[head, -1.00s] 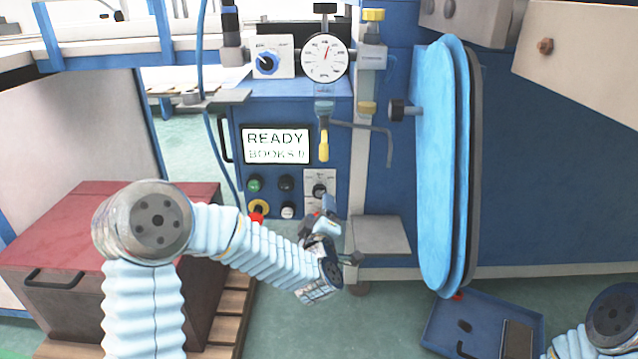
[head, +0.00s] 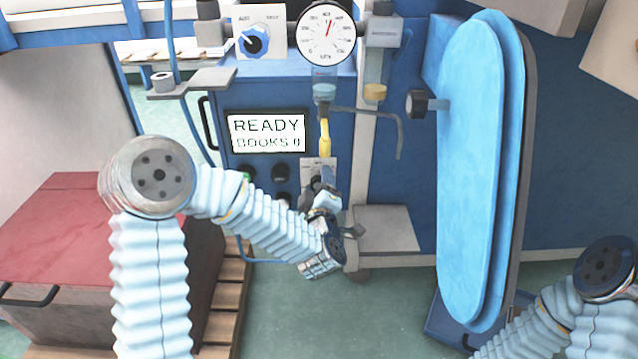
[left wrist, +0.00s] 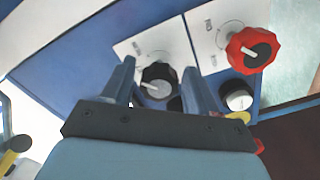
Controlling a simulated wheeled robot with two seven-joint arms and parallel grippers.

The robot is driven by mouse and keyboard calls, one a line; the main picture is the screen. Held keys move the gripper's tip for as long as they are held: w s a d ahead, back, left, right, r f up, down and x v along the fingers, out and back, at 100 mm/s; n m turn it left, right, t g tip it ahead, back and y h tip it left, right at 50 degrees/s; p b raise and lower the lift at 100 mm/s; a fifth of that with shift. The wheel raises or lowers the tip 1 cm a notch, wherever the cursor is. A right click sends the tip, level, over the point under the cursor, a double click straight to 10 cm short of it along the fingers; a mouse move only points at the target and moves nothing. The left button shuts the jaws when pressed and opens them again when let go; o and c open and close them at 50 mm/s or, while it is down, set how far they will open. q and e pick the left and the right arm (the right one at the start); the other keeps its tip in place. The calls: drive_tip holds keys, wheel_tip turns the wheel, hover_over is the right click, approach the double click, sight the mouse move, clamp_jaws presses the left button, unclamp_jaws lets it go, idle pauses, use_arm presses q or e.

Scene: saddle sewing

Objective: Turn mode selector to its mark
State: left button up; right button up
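The mode selector, a black knob (left wrist: 158,80) with a grey pointer, sits on a white marked plate (left wrist: 143,44) in the left wrist view. In the head view its plate (head: 317,164) is on the blue control panel, below the yellow handle. My left gripper (head: 322,190) is at this plate and covers most of the knob there. In the left wrist view its two fingers (left wrist: 159,70) stand apart, one on each side of the knob. I cannot tell whether they touch it. My right gripper is out of view; only part of my right arm shows.
A red knob (left wrist: 248,50) on a second white plate and a white button (left wrist: 238,98) are close to the right finger. The panel's display (head: 267,133) reads READY. A bent metal rod (head: 385,125) and a tall blue pad (head: 475,180) stand to the right.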

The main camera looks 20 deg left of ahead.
use_arm(q)
drive_tip(key=c, duration=0.8)
drive_tip(key=shift+d+f+m+b, duration=0.1)
drive_tip(key=shift+f+m+b, duration=0.1)
drive_tip(key=shift+m+b, duration=0.55)
drive_tip(key=shift+c, duration=0.2)
drive_tip(key=shift+r+m, duration=0.1)
drive_tip(key=shift+m, duration=0.35)
drive_tip(key=o, duration=1.1)
drive_tip(key=shift+c, duration=0.2)
